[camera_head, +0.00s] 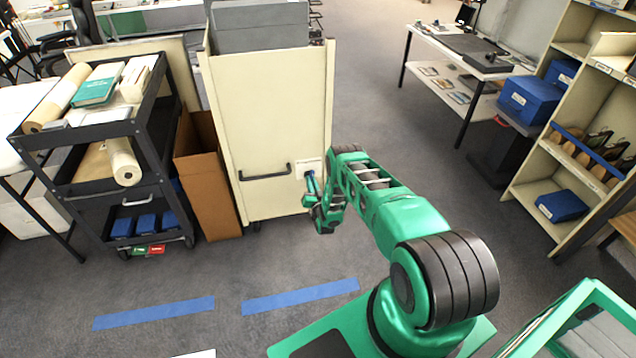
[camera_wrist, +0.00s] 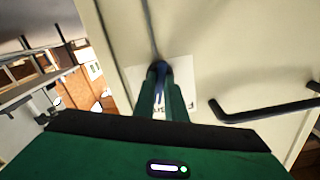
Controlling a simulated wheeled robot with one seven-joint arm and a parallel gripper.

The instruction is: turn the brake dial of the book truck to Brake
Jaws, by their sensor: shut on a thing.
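The book truck (camera_head: 270,125) is a tall cream cart on casters, with its end panel facing me. A white label plate (camera_head: 313,165) sits near the panel's right edge. My gripper (camera_head: 310,178) is at this plate. In the wrist view, my gripper's fingers (camera_wrist: 161,82) are shut on a small dark blue dial (camera_wrist: 157,67) in front of the label (camera_wrist: 183,72). The fingers hide most of the dial and some of the lettering, so I cannot tell which mark it points to.
A black handle (camera_head: 265,173) projects left of the dial in the head view. A brown carton (camera_head: 203,180) and a dark loaded cart (camera_head: 95,185) stand to the left. Shelves with blue boxes (camera_head: 527,98) are at right. Blue tape (camera_head: 300,296) marks the open floor.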

